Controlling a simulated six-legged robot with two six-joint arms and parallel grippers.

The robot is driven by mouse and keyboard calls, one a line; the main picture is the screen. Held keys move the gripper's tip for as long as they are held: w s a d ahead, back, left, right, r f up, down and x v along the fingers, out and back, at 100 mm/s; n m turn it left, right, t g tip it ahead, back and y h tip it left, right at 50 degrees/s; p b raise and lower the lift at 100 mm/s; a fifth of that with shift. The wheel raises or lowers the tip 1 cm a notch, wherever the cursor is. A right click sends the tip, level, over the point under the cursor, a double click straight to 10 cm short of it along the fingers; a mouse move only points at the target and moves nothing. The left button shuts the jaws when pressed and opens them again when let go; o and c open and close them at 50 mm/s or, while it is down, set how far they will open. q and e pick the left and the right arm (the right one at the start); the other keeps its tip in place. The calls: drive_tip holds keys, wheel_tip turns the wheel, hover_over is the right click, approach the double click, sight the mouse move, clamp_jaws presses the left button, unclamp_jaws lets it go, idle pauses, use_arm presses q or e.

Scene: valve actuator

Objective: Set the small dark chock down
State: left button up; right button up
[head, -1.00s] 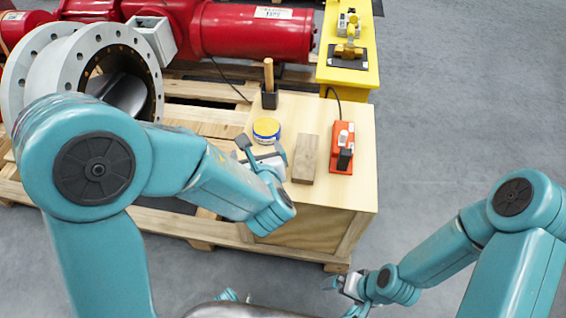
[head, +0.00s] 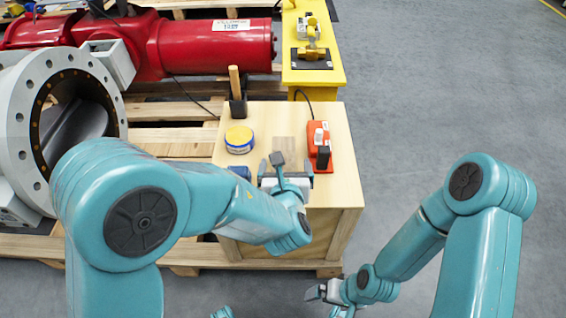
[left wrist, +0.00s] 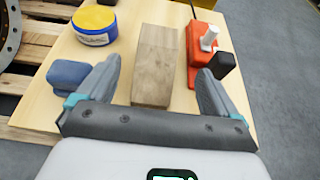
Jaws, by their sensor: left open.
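A small dark blue-grey block (left wrist: 70,75), which looks like the chock, rests on the wooden bench top. In the left wrist view it is just left of my left gripper's left finger, outside the jaws. In the head view it is partly hidden beside my left gripper (head: 285,170). My left gripper is open, and it also shows in the left wrist view (left wrist: 150,92). A brown wooden block (left wrist: 155,60) appears between its spread fingers, with gaps on both sides. My right gripper (head: 318,291) hangs low in front of the bench; its jaw state is unclear.
A blue-and-yellow tin (head: 239,139), an orange device (head: 318,145) with a black part, and a wooden-handled tool in a black holder (head: 237,95) stand on the bench (head: 344,185). Red machinery (head: 215,50) and a yellow stand (head: 312,75) are behind. Floor is clear on the right.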

sight(284, 154)
use_arm(q)
drive_tip(key=shift+x, duration=1.2)
drive_tip(key=b+x, duration=0.1)
drive_tip(key=x, duration=0.4)
drive_tip(key=shift+w+a+f+b, duration=0.15)
drive_tip(key=shift+b, duration=0.15)
drive_tip(key=c, duration=1.3)
wheel_tip(284, 154, up, 20)
drive_tip(key=p, duration=0.8)
drive_tip(key=a+n+y, duration=0.2)
drive_tip(key=a, duration=1.1)
drive_tip(key=s+a+f+n+y, duration=0.1)
drive_tip(key=s+a+f+y, duration=0.15)
drive_tip(key=s+a, duration=0.45)
drive_tip(key=s+r+n+g+y+p, duration=0.1)
drive_tip(key=s+r+p, duration=0.4)
drive_tip(key=p, duration=1.6)
drive_tip(key=shift+s+d+r+n+g+y, duration=0.25)
drive_tip(key=shift+s+r+n+g+y, duration=0.15)
drive_tip(key=shift+s+n, duration=0.5)
